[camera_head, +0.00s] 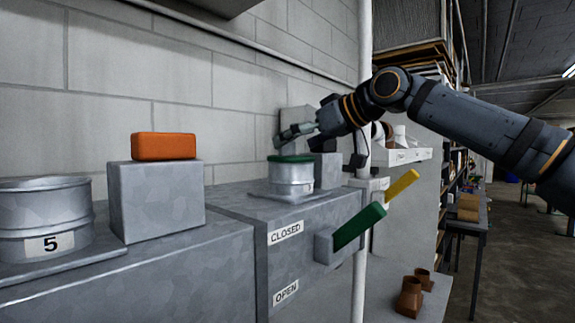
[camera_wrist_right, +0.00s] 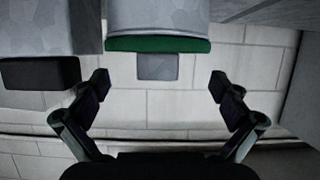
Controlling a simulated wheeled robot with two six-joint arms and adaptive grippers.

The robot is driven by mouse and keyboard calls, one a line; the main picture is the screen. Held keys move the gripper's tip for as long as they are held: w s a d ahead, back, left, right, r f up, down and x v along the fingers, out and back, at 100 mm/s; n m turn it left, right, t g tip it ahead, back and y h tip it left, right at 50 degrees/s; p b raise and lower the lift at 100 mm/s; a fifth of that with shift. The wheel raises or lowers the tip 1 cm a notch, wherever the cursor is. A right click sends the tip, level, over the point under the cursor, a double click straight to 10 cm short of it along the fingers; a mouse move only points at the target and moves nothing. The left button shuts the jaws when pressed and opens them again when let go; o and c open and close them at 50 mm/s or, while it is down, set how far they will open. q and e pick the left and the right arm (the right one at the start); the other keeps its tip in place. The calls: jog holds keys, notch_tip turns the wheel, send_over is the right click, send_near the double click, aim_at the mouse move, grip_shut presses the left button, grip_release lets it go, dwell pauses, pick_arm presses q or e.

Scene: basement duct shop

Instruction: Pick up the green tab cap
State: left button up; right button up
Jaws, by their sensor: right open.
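The green tab cap (camera_head: 290,158) sits flat on top of a short grey metal collar (camera_head: 292,180) with a small label, on the duct box. In the right wrist view the cap (camera_wrist_right: 158,45) shows as a green band at the top, on the rim of the collar (camera_wrist_right: 158,17). My right gripper (camera_head: 286,137) is just above the cap in the head view. In the wrist view its two fingers (camera_wrist_right: 160,84) are spread wide with nothing between them, and the cap lies beyond the fingertips. My left gripper is not in view.
An orange block (camera_head: 164,146) rests on a grey metal box (camera_head: 155,199) at left, beside a round collar marked 5 (camera_head: 46,222). Green (camera_head: 360,226) and yellow (camera_head: 402,184) handles stick out at the right. A block wall (camera_head: 140,80) stands close behind.

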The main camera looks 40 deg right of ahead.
aim_at(288, 149)
jog(key=x, duration=0.3)
jog(key=shift+s+d+p, duration=0.1)
jog(key=shift+d+p, duration=0.05)
jog(key=shift+p, duration=0.2)
jog(key=shift+w+f, duration=0.2)
jog(key=shift+w, duration=0.3)
jog(key=shift+s+r, duration=0.1)
jog(key=shift+s, duration=0.2)
jog(key=c, duration=1)
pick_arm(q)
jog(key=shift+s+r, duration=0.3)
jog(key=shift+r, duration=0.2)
pick_arm(e)
jog(key=shift+a, duration=0.25)
jog(key=c, duration=0.9)
